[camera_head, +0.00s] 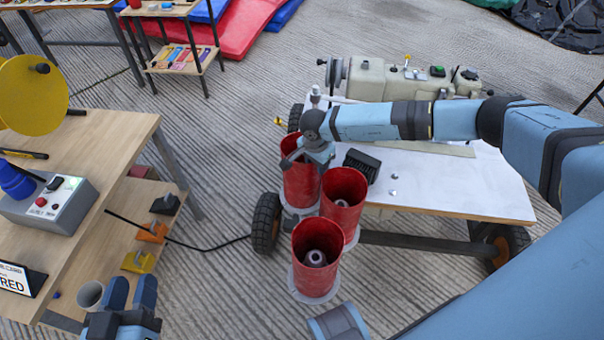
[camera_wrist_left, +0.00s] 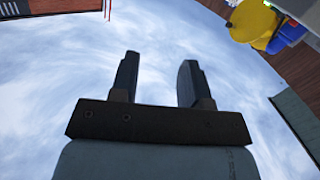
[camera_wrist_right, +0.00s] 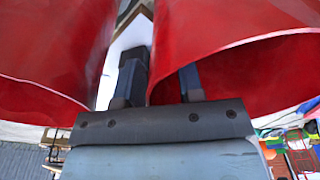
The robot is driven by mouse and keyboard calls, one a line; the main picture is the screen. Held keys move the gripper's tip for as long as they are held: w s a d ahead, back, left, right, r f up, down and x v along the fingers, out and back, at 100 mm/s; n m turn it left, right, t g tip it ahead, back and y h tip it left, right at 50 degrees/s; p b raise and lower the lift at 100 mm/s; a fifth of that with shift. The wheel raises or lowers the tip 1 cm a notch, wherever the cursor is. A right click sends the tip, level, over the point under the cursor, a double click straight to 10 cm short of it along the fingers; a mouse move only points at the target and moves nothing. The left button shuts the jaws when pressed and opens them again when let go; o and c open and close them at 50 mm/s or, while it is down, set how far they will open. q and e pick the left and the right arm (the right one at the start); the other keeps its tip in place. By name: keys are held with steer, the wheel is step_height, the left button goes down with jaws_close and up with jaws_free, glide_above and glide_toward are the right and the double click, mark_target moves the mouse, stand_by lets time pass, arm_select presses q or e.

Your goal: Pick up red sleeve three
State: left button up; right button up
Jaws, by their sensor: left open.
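Three red sleeves stand in a cluster at the table's left end in the head view: a far one (camera_head: 299,188), a middle one (camera_head: 343,203) and a near one (camera_head: 316,268). I cannot tell which is number three. My right gripper (camera_head: 303,160) is at the far sleeve's rim, pointing down. In the right wrist view its fingers (camera_wrist_right: 162,82) straddle the wall of one red sleeve (camera_wrist_right: 240,65), with a gap still showing between them. Another red sleeve (camera_wrist_right: 50,50) is close on the left. My left gripper (camera_head: 131,292) is open and empty at the lower left.
A white wheeled table (camera_head: 450,190) carries a beige machine (camera_head: 400,82) and a black block (camera_head: 361,165). A wooden bench (camera_head: 110,140) with a grey control box (camera_head: 60,205) stands at the left.

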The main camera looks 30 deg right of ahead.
jaws_close()
